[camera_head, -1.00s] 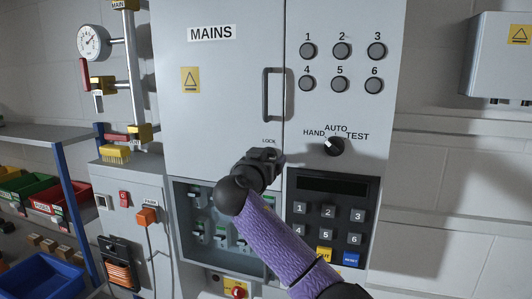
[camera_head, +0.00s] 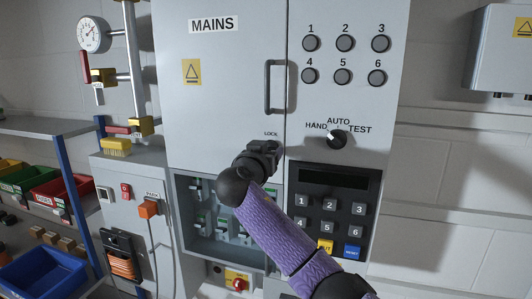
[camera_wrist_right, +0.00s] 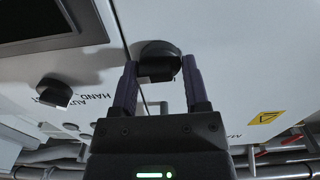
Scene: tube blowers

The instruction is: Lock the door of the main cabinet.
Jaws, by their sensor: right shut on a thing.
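The main cabinet (camera_head: 220,100) has a grey door with a MAINS label and a vertical handle (camera_head: 274,87); the door looks closed. A small LOCK label (camera_head: 271,133) sits below the handle. My right gripper (camera_head: 268,147) is just below that label and hides the lock in the head view. In the right wrist view, a round black lock knob (camera_wrist_right: 158,60) is between the two fingers of my right gripper (camera_wrist_right: 160,72), which are shut on it. The left gripper is in neither view.
Right of the door are several round buttons (camera_head: 343,60), a HAND-AUTO-TEST selector (camera_head: 337,139) and a keypad (camera_head: 330,215). Below the door is an open bay of breakers (camera_head: 220,225). A gauge and pipes (camera_head: 93,35) and shelves with bins (camera_head: 62,192) stand left.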

